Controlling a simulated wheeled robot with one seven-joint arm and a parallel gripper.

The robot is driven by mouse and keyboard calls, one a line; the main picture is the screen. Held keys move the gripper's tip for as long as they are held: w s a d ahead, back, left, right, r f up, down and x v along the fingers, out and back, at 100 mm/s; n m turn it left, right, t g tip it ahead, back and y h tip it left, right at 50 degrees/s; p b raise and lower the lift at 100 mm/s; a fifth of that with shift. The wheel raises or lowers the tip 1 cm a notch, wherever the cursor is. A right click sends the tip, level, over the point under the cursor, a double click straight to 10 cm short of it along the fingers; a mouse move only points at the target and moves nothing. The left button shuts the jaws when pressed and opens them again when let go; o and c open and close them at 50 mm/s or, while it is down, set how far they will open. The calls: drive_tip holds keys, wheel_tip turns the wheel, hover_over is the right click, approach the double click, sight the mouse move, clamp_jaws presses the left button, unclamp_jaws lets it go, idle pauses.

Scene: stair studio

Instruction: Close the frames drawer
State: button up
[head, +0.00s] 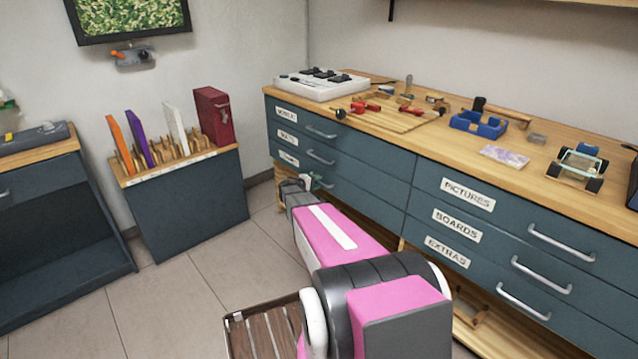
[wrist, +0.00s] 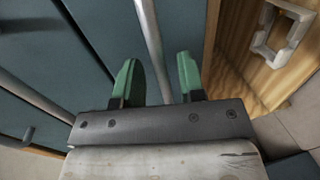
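The left column of the teal cabinet (head: 385,160) has three stacked drawers with small white labels. The labels are too small to read surely, so I cannot tell which is the frames drawer. The lowest left drawer (head: 350,191) is partly hidden by my arm, and I cannot tell how far it stands out. My gripper (head: 306,182) is at the left end of that drawer. In the wrist view my gripper (wrist: 158,78) has its two green fingers apart, with a metal handle bar (wrist: 150,40) running between them. Whether they touch it is unclear.
Drawers labelled PICTURES (head: 467,194), BOARDS (head: 457,225) and EXTRAS (head: 447,252) look shut on the right. Tools and a blue tray (head: 478,125) lie on the wooden top. A folder rack (head: 190,200) stands left. Tiled floor (head: 170,300) is open between. A slatted wooden crate (head: 262,335) is low in front.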

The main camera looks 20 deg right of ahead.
drive_tip(key=v, duration=0.9)
drive_tip(key=s+a+r+m+g+y, duration=0.1)
drive_tip(key=s+a+y, duration=0.4)
drive_tip(key=s, duration=0.5)
drive_tip(key=s+a+r+m+g+y, duration=0.1)
drive_tip(key=s+a+g+y, duration=0.1)
drive_tip(key=s+a+y, duration=0.2)
drive_tip(key=s+a+r+m+g+y, duration=0.2)
drive_tip(key=s+a+y, duration=0.3)
drive_tip(key=s, duration=1.2)
drive_tip(key=a, duration=0.4)
drive_tip(key=shift+s+a+y, duration=0.15)
drive_tip(key=shift+s+y, duration=0.05)
drive_tip(key=shift+y, duration=0.1)
